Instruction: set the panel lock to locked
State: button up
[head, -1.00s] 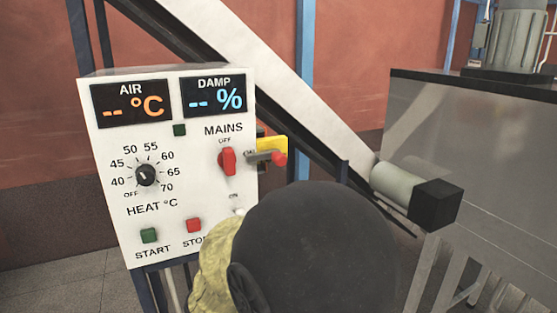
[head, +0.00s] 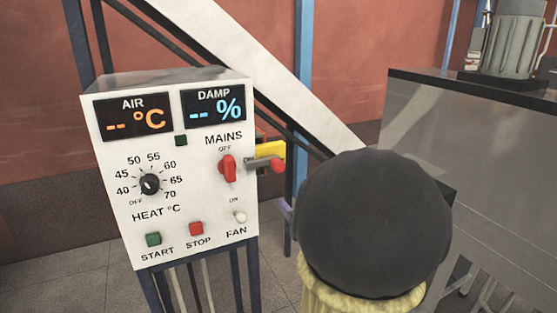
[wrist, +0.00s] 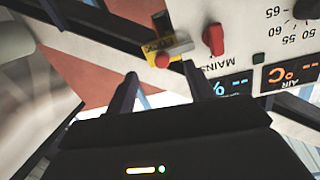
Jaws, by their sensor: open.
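On the right side of the white control panel (head: 217,200) is a yellow plate (head: 269,150) with a grey lever ending in a red knob (head: 277,165), which I take as the panel lock. The lever lies about level, its knob to the right. In the wrist view the yellow plate (wrist: 157,47) and red knob (wrist: 162,61) show upside down, at the top middle. My gripper (wrist: 160,85) is open and empty, its two dark fingers apart, with the knob beyond them and not touched. In the head view my gripper is hidden behind my own dark, rounded arm part.
The panel front has a red mains switch (head: 228,168) upright at OFF, a black heat dial (head: 150,184), a green START button (head: 153,239), a red STOP button (head: 196,228) and a fan toggle (head: 240,217). A grey metal tank (head: 470,150) stands to the right.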

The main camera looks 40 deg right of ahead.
aim_at(281, 168)
jog(key=s+r, duration=0.1)
jog(key=s+d+r+t, duration=0.1)
jog(key=shift+r, duration=0.4)
jog(key=shift+w, duration=0.1)
jog(key=p+x, duration=0.5)
jog(key=x, duration=1.2)
jog(key=shift+w+r, duration=0.15)
jog(key=shift+a, duration=0.1)
jog(key=shift+c, duration=0.2)
grip_shut()
